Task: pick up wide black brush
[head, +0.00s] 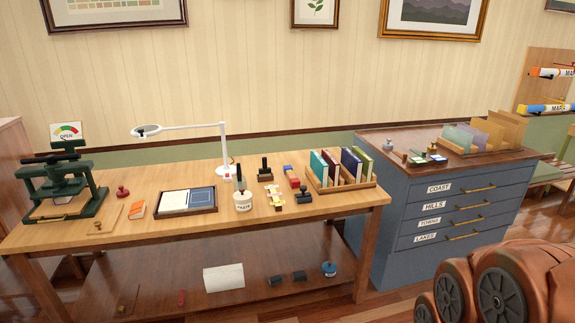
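I cannot tell for sure which item is the wide black brush. A black upright item with a thin handle and a wider base (265,175) stands on the wooden table (340,207), left of the book rack. A second, low black item with a knob (304,196) lies in front of the rack. A white paste pot (243,204) with a dark handle sticking out stands left of both. Small dark blocks (272,281) lie on the lower shelf. My gripper is not in view; only copper-coloured links of my arm show at the bottom right.
A green press (62,190) stands at the left. The wooden rack (341,186) holds several upright books. A blue drawer cabinet (405,226) stands right of the table. The table's front edge is mostly clear.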

